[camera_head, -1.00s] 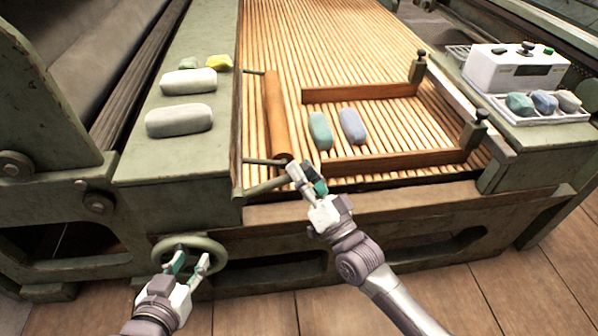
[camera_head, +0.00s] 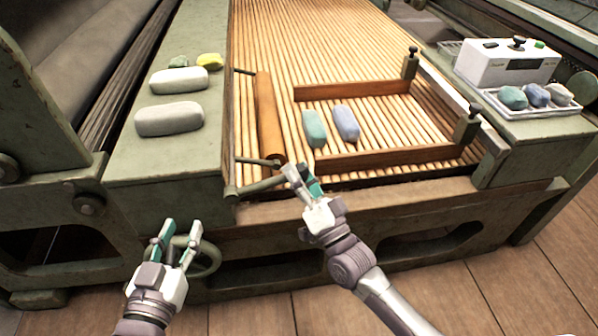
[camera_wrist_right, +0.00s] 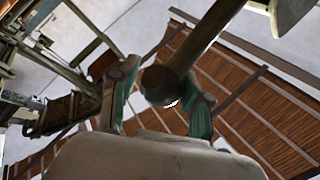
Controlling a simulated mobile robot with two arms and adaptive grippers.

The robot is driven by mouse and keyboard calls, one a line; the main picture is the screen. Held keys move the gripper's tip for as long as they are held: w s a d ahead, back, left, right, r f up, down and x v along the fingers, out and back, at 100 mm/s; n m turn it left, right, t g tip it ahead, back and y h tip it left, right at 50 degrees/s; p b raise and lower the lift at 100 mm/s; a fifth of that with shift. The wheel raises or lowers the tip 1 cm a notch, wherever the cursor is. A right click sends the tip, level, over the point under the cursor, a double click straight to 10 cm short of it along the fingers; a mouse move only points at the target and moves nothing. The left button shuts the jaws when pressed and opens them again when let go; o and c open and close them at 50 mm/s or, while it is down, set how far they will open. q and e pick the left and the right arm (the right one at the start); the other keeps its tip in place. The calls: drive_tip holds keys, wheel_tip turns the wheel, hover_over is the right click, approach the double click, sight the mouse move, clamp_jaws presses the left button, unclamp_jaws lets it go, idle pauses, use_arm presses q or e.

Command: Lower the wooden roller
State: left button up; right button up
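The wooden roller (camera_head: 268,118) is a brown cylinder lying along the left side of the slatted bed in the head view. A green lever (camera_head: 256,187) sticks out near its front end. My right gripper (camera_head: 300,172) is at the lever's free end. In the right wrist view, the lever's round end (camera_wrist_right: 160,86) lies between my right gripper's fingers (camera_wrist_right: 162,92), which look apart with a gap on at least one side. My left gripper (camera_head: 179,228) is open and empty in front of the green handwheel (camera_head: 213,257), which it partly hides.
A wooden frame (camera_head: 385,157) holds a teal block (camera_head: 314,129) and a blue block (camera_head: 346,123) on the slats. Pale blocks (camera_head: 169,119) lie on the green side ledge (camera_head: 150,160). A white control box (camera_head: 508,63) and a tray of small stones (camera_head: 540,110) stand at right.

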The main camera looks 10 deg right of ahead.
drive_tip(key=shift+o, duration=1.1)
drive_tip(key=shift+s, duration=0.1)
drive_tip(key=v, duration=1.2)
